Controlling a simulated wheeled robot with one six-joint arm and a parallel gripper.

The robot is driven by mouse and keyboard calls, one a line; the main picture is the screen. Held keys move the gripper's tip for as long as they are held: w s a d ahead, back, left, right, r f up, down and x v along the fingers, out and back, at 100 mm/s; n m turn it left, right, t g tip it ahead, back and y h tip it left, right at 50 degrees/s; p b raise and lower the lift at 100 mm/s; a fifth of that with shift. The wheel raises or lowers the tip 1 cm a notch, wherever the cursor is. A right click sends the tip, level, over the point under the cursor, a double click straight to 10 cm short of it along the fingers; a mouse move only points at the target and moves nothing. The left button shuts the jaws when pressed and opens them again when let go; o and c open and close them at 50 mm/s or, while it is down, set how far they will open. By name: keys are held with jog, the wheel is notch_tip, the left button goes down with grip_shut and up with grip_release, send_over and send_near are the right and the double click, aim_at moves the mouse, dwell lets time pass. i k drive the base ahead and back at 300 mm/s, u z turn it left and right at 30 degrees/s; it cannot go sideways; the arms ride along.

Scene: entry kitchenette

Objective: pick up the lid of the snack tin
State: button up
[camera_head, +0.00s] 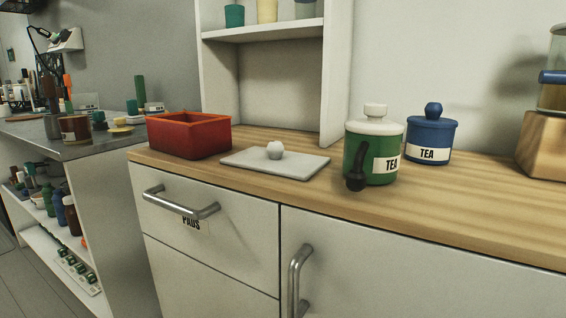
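A flat white rectangular lid (300,164) with a round white knob (274,150) on top lies on the wooden counter. An open red rectangular box (190,136) stands just left of it. The box carries no readable label, so I cannot tell for sure that it is the snack tin. The box's inner floor is mostly hidden by its front wall. My gripper is not in view.
Right of the lid stand a green jar (362,152) with a white lid, a dark rounded piece (356,172) at its front, and a blue jar (430,138). Both are labelled TEA. A white shelf unit (338,75) rises behind. Drawer handles (182,206) project below the counter.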

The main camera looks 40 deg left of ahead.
aim_at(274, 160)
jog(key=u, duration=2.85)
jog(key=k, duration=1)
jog(key=z, duration=1)
jog(key=i, duration=1)
